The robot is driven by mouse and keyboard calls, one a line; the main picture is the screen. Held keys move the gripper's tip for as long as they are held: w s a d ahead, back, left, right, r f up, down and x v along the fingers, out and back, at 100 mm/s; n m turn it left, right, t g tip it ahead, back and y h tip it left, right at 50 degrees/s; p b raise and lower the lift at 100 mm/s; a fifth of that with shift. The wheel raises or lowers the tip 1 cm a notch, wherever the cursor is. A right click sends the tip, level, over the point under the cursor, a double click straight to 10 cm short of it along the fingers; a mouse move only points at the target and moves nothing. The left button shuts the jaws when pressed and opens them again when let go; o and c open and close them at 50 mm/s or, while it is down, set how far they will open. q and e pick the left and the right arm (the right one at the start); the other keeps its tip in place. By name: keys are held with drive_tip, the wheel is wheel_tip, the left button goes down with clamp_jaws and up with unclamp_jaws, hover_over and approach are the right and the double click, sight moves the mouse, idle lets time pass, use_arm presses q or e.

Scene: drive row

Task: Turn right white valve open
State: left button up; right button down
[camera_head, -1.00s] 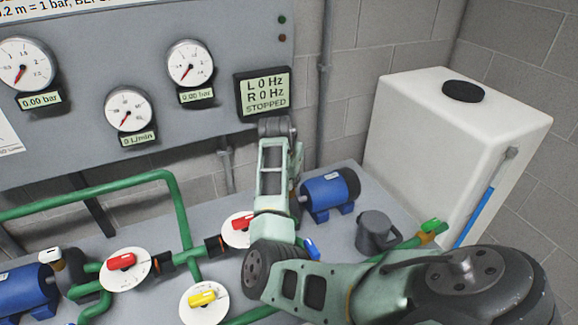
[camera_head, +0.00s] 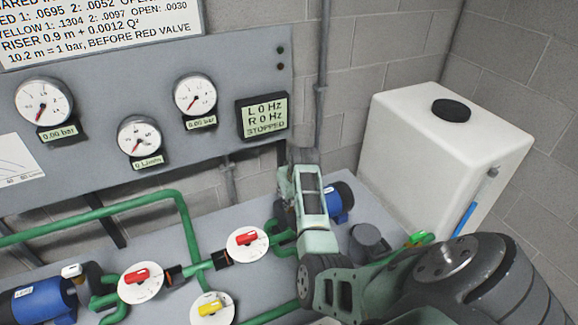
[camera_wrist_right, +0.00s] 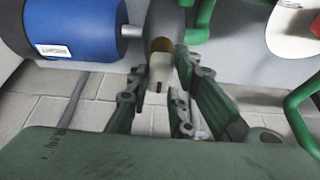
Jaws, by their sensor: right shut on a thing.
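The right white valve shows in the right wrist view as a pale handle (camera_wrist_right: 160,68) on a grey pump body with a brass-coloured part. My right gripper (camera_wrist_right: 159,88) is shut on this handle, with a green finger on each side. In the head view my right arm covers the right white valve and the gripper. The left white valve (camera_head: 72,270) stands by the blue motor at the lower left. My left gripper is in neither view.
Two red valves (camera_head: 141,277) (camera_head: 248,242) and a yellow valve (camera_head: 212,308) sit on white discs along green pipes. The right blue motor (camera_head: 341,201) is partly behind my arm. A white tank (camera_head: 440,145) stands at right. The display (camera_head: 264,117) reads STOPPED.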

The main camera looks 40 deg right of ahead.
idle(0.4)
drive_tip(key=shift+n, duration=0.3)
drive_tip(key=c, duration=1.6)
unclamp_jaws()
drive_tip(key=shift+o, duration=0.2)
drive_tip(key=v, duration=1.2)
drive_tip(key=shift+d, duration=0.1)
